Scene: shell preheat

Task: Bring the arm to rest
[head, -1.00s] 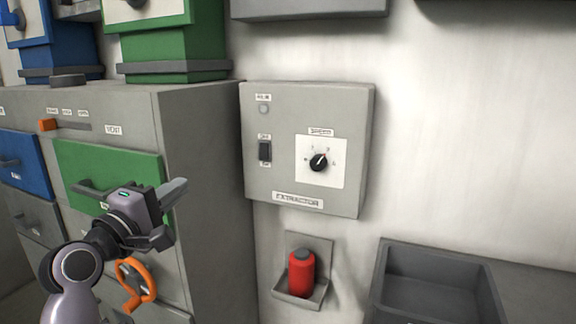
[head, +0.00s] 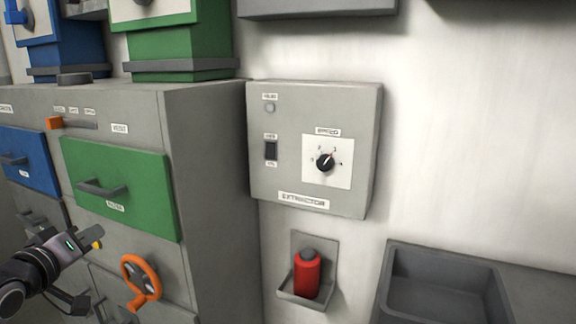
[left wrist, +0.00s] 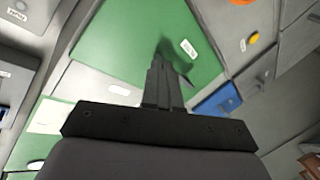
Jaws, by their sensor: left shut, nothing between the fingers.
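My left arm comes in at the lower left of the head view. Its gripper (head: 88,240) is in front of the grey cabinet, below the green drawer (head: 146,205) and left of the orange handwheel (head: 140,278). In the left wrist view the two fingers (left wrist: 163,75) are together with nothing between them, and the green drawer front (left wrist: 120,45) lies beyond them. The gripper holds nothing. My right gripper is in neither view.
The extractor box (head: 315,185) with a switch and speed knob is on the wall to the right. A red bottle (head: 306,275) stands in a wall holder below it. A dark bin (head: 440,262) is at the lower right. A blue drawer (head: 28,172) is at far left.

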